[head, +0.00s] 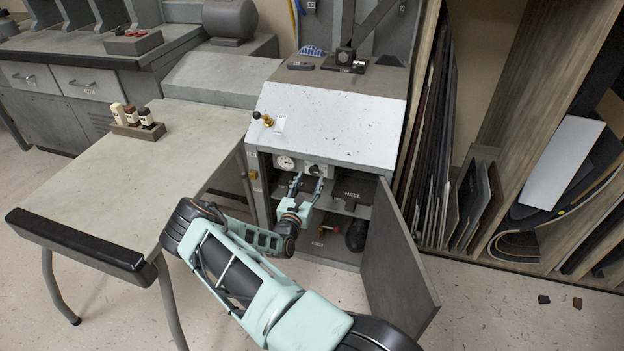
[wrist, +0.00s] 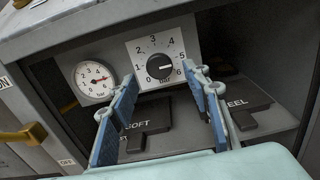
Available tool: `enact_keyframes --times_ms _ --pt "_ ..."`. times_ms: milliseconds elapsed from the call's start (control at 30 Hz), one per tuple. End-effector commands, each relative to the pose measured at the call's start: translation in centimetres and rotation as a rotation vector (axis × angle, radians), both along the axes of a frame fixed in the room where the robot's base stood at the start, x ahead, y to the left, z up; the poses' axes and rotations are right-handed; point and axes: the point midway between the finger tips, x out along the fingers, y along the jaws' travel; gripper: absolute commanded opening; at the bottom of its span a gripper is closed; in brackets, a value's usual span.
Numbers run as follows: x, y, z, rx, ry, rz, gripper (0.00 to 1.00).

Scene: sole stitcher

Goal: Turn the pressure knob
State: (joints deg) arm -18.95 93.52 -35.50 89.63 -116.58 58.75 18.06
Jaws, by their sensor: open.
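In the head view the knob plate (head: 317,170) sits in the upper part of the open cabinet, partly hidden by my gripper. My gripper (wrist: 159,76) is open and empty. Its blue-padded fingers stand left and right below the knob in the wrist view, with the knob between their tips in the picture; I cannot tell whether they touch it. My gripper (head: 308,184) reaches into the cabinet opening in the head view.
A pressure gauge (wrist: 95,78) with a red needle is left of the knob. Below are SOFT (wrist: 147,118) and HEEL (wrist: 240,103) pads on a shelf. The open cabinet door (head: 397,262) stands right of my arm. A worktable (head: 150,180) is at left.

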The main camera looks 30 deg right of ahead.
Motion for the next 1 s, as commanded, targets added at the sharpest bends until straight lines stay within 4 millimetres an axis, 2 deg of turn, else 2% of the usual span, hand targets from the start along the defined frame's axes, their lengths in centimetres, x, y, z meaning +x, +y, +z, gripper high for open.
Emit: enact_keyframes --times_ms 100,233,567,933,1000 --pt "1.1 -1.3 -0.2 0.000 -0.001 -0.001 0.44" --pt "1.9 -2.1 0.0 -0.001 -0.002 0.000 0.44" --pt "2.1 -2.4 0.1 -0.001 -0.001 0.000 0.44" --pt "2.1 -2.3 0.1 -0.001 -0.001 0.000 0.04" --pt "2.1 -2.3 0.1 -0.001 -0.001 0.000 0.03"
